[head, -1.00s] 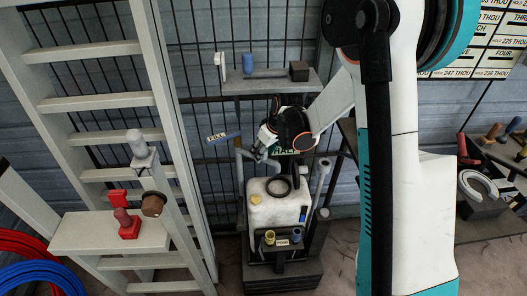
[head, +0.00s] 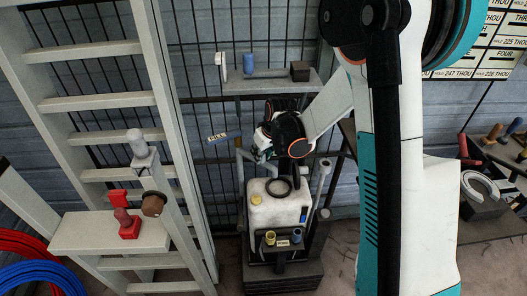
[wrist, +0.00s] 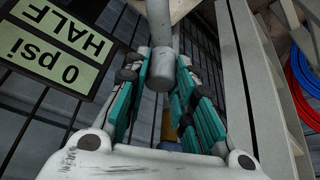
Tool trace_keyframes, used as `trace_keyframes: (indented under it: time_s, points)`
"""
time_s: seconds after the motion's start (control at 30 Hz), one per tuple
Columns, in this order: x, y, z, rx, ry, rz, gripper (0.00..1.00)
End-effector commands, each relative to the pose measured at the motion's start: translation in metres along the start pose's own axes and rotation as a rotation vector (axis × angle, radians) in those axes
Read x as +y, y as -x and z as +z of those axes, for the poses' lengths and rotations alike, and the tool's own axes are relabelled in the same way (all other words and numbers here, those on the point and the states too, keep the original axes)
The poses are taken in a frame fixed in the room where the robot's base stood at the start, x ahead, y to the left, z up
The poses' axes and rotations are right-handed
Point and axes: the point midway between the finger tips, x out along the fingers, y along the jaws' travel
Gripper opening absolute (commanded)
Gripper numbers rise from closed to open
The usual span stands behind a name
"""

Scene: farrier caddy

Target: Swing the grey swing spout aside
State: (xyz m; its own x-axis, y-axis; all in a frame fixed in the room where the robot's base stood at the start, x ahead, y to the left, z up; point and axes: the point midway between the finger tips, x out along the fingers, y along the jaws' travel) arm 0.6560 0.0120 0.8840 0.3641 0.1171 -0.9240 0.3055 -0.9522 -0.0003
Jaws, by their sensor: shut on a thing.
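The grey swing spout (wrist: 160,72) shows in the wrist view as a grey cylinder between the teal finger pads of my gripper (wrist: 166,84). The pads lie on both sides of it and my gripper is shut on it. In the head view my gripper (head: 264,152) is above the white tank, near a thin grey upright pipe. My own wrist hides most of the spout there.
A white tank (head: 270,212) with a yellow cap stands on a dark base below my gripper. A grey shelf (head: 270,86) is above. A ladder (head: 100,103) stands left. A "0 psi HALF" plate (wrist: 52,45) is close in the wrist view.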

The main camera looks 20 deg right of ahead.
Motion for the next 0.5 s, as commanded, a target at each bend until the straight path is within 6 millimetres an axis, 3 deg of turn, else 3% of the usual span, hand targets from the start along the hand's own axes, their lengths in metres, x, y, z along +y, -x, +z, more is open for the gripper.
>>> trace_keyframes:
  time_s: [0.5]
  points:
    - [-0.053,0.002,0.005,0.001,-0.425,0.177,0.0]
